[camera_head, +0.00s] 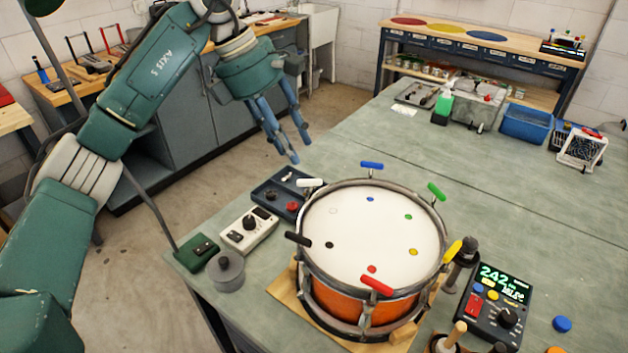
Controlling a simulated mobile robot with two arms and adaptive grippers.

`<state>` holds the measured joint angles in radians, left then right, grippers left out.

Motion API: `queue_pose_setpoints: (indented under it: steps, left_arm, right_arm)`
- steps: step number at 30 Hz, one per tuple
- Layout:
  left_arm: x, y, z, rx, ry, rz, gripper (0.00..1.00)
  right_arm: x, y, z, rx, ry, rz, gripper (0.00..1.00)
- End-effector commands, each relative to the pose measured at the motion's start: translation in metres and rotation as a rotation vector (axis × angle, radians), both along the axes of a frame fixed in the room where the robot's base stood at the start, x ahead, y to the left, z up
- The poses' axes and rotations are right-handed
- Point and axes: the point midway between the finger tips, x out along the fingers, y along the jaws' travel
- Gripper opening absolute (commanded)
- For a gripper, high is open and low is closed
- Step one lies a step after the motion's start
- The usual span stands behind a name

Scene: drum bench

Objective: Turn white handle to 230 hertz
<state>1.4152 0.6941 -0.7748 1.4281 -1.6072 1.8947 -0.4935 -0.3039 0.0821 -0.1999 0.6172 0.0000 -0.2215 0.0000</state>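The drum (350,280) has an orange shell and a white head (372,240). It sits on a wooden board on the bench. The white handle (309,183) is at the drum's rim, at the upper left. Black, blue, green, yellow and red handles stand around the rim. A tuner (494,305) right of the drum shows 242 in green digits; its smaller text is hard to read. My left gripper (299,151) is above and behind the white handle, apart from it, fingers pointing down, spread and empty. My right gripper is not in view.
Left of the drum are a dark tray (284,193), a beige control box (248,230), a grey weight (228,272) and a green box (197,252). Dark posts (463,257) stand between drum and tuner. The bench (520,200) behind and right of the drum is mostly clear.

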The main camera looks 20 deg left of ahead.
Motion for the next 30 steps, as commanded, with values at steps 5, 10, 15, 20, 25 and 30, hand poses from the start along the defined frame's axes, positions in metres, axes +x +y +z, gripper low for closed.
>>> queue_pose_setpoints:
  steps: [5,10,15,20,25,30]
  left_arm:
    - [0.003,-0.012,-0.028,0.0,0.005,-0.002,0.35]
    - [0.008,-0.024,-0.057,-0.002,0.004,-0.003,0.35]
    - [0.011,-0.031,-0.079,-0.001,0.002,-0.002,0.35]
    - [0.013,-0.035,-0.089,-0.001,0.001,-0.002,0.35]
    - [0.013,-0.036,-0.091,-0.001,0.0,-0.001,0.35]
    - [0.013,-0.036,-0.091,-0.001,0.0,-0.001,0.23]
  right_arm:
    - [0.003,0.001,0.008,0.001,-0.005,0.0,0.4]
    - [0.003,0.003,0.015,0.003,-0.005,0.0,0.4]
    - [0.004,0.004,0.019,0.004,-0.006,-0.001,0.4]
    - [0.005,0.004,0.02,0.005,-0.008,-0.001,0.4]
    - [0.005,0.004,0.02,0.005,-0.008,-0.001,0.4]
    - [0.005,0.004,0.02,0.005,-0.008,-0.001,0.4]
